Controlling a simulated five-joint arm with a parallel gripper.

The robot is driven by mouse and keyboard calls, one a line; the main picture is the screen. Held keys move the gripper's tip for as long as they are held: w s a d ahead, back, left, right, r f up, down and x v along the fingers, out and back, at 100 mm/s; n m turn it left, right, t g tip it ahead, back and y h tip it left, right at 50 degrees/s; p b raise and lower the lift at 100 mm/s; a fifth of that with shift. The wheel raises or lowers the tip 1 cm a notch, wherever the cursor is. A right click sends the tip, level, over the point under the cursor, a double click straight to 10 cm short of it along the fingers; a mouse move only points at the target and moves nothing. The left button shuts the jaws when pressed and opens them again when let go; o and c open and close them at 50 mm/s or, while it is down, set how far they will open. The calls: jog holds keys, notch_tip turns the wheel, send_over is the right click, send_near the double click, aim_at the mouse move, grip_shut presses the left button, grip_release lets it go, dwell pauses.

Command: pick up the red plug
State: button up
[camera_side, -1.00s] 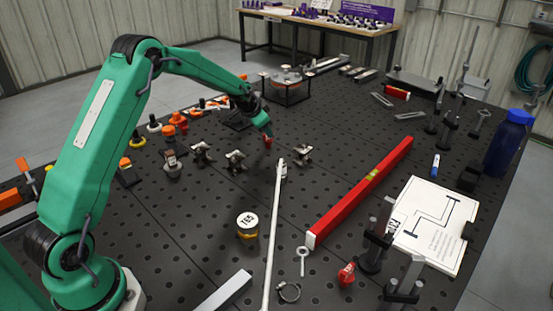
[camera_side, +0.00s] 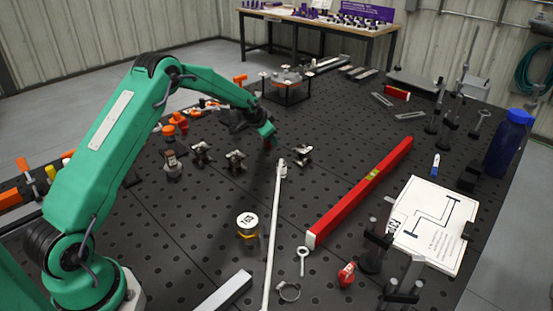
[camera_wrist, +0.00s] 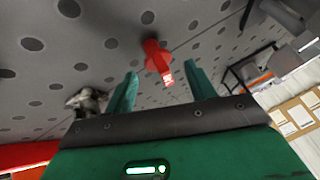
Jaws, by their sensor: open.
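The red plug (camera_wrist: 154,54) shows in the wrist view between and just past the two green fingertips, standing on the dark perforated table. A light mark shows on its near end. My gripper (camera_wrist: 160,70) is open, with gaps on both sides of the plug. In the side view my gripper (camera_side: 267,135) is low over the table, and only a small red part of the plug (camera_side: 267,145) shows beneath it. Whether the fingers touch the plug cannot be told there.
Small metal clamps (camera_side: 236,161) stand left of the gripper, and another fixture (camera_side: 302,154) stands right. A long white rod (camera_side: 273,235) and a red level (camera_side: 362,190) lie nearby. Another small red item (camera_side: 346,274) lies in front. A black stand (camera_side: 286,90) is behind.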

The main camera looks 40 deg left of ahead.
jog(key=shift+x, duration=0.8)
jog(key=c, duration=1)
